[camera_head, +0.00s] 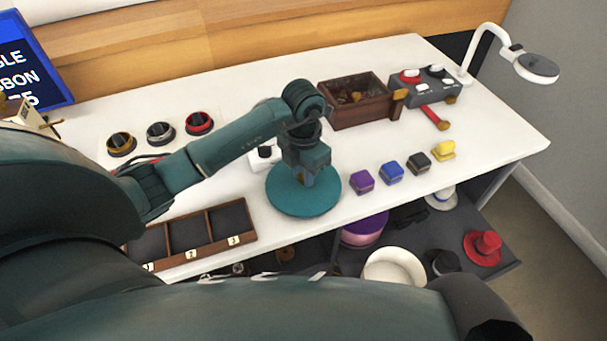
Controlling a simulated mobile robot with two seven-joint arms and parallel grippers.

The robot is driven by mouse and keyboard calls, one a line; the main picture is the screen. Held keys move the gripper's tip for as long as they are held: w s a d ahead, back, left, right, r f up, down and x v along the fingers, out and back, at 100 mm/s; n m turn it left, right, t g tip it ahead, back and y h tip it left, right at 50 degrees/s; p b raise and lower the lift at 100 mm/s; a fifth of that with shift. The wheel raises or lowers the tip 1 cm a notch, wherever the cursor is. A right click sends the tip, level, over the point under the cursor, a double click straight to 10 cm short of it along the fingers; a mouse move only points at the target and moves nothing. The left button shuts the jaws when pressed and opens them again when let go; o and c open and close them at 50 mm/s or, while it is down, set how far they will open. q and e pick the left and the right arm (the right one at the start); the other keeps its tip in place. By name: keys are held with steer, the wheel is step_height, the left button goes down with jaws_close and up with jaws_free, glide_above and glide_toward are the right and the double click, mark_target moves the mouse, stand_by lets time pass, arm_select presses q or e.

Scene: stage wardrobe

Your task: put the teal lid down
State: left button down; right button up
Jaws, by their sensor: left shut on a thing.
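The teal lid (302,198) is a flat round disc near the front edge of the white table, in the middle of the head view. My left gripper (303,179) points down at the lid's middle and is shut on it. The wrist above hides the grip and part of the lid. I cannot tell whether the lid touches the table or hangs just above it. My right gripper is not in view.
The white table (506,135) has a wooden box (357,114) behind the lid. Purple (361,181), blue and black blocks and a yellow one stand to the right. A numbered compartment tray (176,252) lies front left. Hats and a white bowl-like thing (394,267) sit on a lower shelf.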

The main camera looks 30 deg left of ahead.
arm_select(q)
steer(key=shift+f, duration=0.6)
steer(key=shift+f, duration=0.2)
steer(key=c, duration=1.6)
jaws_free()
steer(key=o, duration=0.4)
steer(key=shift+c, duration=0.2)
